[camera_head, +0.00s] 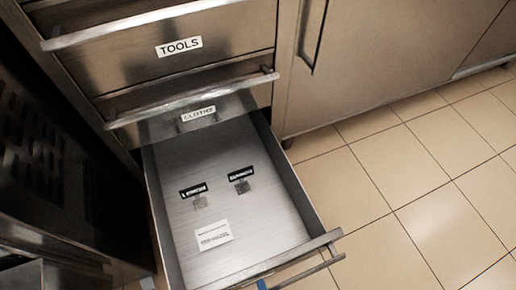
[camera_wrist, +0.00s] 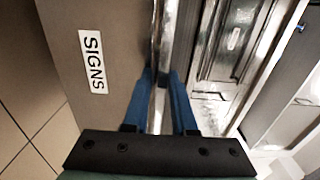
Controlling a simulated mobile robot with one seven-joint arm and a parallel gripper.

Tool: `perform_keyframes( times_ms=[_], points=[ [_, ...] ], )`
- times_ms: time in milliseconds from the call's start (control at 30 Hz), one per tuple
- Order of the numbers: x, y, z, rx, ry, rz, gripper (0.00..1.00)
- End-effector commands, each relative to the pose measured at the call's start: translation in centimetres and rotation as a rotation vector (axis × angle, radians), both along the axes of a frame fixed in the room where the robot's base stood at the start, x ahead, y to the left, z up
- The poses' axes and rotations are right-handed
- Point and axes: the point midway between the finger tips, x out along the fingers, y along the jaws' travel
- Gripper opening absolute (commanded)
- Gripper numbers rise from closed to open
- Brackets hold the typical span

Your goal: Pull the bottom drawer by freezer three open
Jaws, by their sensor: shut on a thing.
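The bottom drawer (camera_head: 262,218) is pulled well out from the cabinet in the head view, and its metal inside shows. Its front, labelled SIGNS (camera_wrist: 93,62), fills the left of the wrist view. Small black and white signs (camera_head: 213,235) lie on the drawer floor. My gripper (camera_wrist: 160,82) has its two blue fingers shut on the drawer's bar handle (camera_wrist: 158,40). In the head view the handle (camera_head: 322,262) shows at the lower right, and only a bit of blue finger shows at the bottom edge.
Above are the TOOLS drawer (camera_head: 190,62) and the CLOTHS drawer (camera_head: 200,118), both with bar handles. A dark vented unit (camera_head: 40,150) stands close on the left. A cabinet door (camera_head: 385,50) is at the right. Tiled floor (camera_head: 400,200) is clear right of the open drawer.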

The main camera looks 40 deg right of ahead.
Motion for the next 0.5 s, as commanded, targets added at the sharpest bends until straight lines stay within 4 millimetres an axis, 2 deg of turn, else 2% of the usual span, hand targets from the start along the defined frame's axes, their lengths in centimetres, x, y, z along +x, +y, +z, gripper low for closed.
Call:
perform_keyframes(
  times_ms=[200,500],
  points=[
    [-1.6,0.5,0.1,0.0,-0.001,0.001,0.0],
    [-2.0,0.6,0.0,0.0,-0.001,0.001,0.0]
  ],
)
